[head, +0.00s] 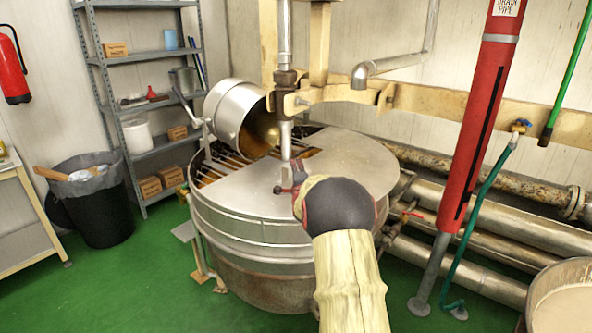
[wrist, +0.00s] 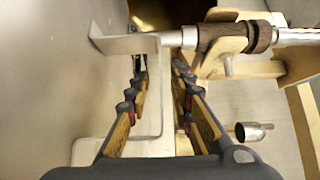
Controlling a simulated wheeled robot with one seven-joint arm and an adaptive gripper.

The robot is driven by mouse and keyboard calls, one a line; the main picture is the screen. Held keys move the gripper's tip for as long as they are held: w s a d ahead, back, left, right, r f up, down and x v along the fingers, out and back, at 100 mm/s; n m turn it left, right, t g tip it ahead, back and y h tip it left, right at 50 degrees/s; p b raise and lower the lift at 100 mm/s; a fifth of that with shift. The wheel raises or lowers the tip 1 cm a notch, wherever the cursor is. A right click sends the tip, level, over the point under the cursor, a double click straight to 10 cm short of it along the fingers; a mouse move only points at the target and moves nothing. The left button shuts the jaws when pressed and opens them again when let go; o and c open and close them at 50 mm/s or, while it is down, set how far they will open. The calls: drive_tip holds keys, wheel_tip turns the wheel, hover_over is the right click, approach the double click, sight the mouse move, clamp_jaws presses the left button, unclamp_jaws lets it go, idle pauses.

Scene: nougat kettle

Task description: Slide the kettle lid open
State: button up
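The kettle (head: 250,232) is a large round metal vessel in the middle of the head view. Its flat grey lid (head: 345,160) covers the right and front of the top. A bent metal handle (head: 284,174) stands on the lid; in the wrist view the handle (wrist: 154,88) is a pale U-shaped bar. My gripper (head: 294,180) is at the handle, above the lid. In the wrist view my gripper (wrist: 158,68) is open, with one finger on each side of the bar and visible gaps. My gripper and arm hide part of the lid in the head view.
A bar grate (head: 216,166) fills the open left part of the kettle top, below a tilted metal drum (head: 234,108). A vertical shaft (head: 285,135) comes down close behind my gripper. A red pipe (head: 476,130) stands at right. Green floor is clear in front.

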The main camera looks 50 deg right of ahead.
drive_tip(key=shift+c, duration=0.9)
drive_tip(key=c, duration=0.4)
drive_tip(key=shift+f, duration=0.1)
clamp_jaws()
